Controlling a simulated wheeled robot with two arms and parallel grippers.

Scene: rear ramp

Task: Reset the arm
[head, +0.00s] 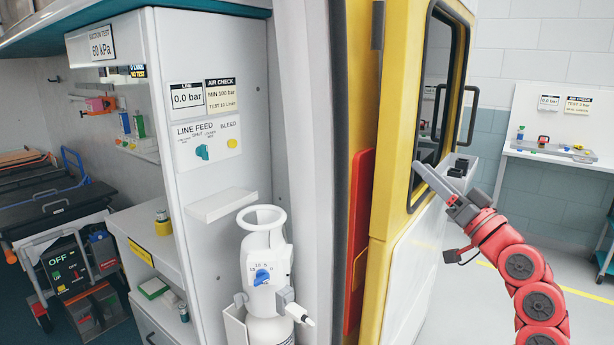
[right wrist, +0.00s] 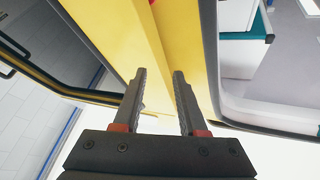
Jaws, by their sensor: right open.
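My right arm (head: 520,268), red with dark round joints, comes in from the lower right in the head view. Its grey right gripper (head: 424,172) points up and left, in front of the yellow door's window edge. In the right wrist view the two dark fingers of the right gripper (right wrist: 158,88) stand apart with nothing between them. Yellow door and frame surfaces lie beyond the fingertips. I cannot tell whether the gripper touches the door. My left gripper does not show in the head view.
The open yellow door (head: 398,110) stands left of my right arm. A white gas cylinder (head: 268,290) with a blue knob stands in the vehicle's rear opening. A stretcher (head: 50,205) is inside at left. A wall bench (head: 555,152) is at far right, with open floor before it.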

